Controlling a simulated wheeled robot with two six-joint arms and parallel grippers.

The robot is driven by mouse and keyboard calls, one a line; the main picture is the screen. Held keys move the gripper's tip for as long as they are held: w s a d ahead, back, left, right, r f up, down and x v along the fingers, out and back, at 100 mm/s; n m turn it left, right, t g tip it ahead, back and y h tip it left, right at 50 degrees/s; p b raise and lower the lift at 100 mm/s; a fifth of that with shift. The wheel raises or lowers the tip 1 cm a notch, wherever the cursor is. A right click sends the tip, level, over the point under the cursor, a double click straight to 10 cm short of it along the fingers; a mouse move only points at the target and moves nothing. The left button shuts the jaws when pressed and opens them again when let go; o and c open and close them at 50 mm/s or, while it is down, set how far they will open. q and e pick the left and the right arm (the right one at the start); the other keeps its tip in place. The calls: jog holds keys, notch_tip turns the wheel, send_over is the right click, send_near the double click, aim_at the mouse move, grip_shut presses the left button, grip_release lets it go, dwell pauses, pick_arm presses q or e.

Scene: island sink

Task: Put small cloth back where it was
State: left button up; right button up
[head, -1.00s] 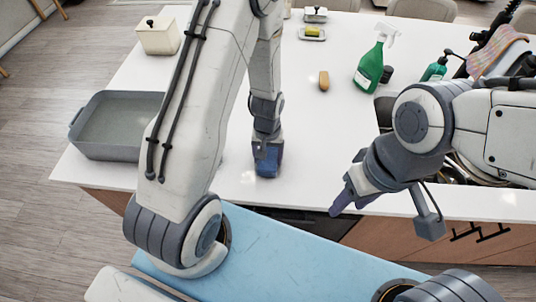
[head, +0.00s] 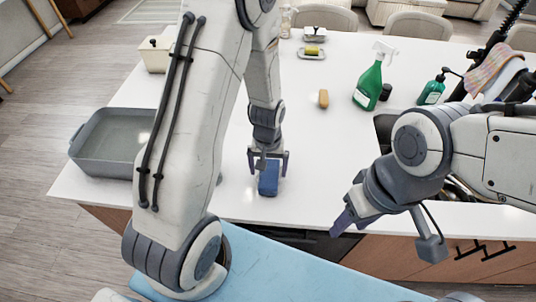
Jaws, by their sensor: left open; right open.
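A small blue folded cloth (head: 268,180) rests on the white counter near its front edge. My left gripper (head: 268,164) points down right above and around the far end of the cloth, with its fingers spread and apart from each other. My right gripper (head: 343,222) hangs at the counter's front edge, empty, seen from the side. A pink patterned cloth (head: 490,67) hangs at the back right near the dark rack.
A grey basin (head: 84,153) stands at the left of the counter. A green spray bottle (head: 369,84), a green pump bottle (head: 432,91), a brush (head: 323,98) and a sponge on a dish (head: 311,53) stand further back. The counter's middle is clear.

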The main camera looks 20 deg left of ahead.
aim_at(268, 174)
pick_arm(q)
notch_tip(268, 174, up, 8)
jog(key=b, duration=0.1)
jog(key=s+d+r+m, duration=0.5)
jog(key=s+d, duration=0.1)
jog(key=s, duration=0.3)
jog(key=s+d+r+m, duration=0.5)
jog(key=s+d, duration=0.1)
jog(key=s, duration=0.3)
jog(key=shift+d+r+m+h, duration=0.2)
jog(key=shift+r+m+h, duration=0.1)
jog(key=shift+r+h, duration=0.1)
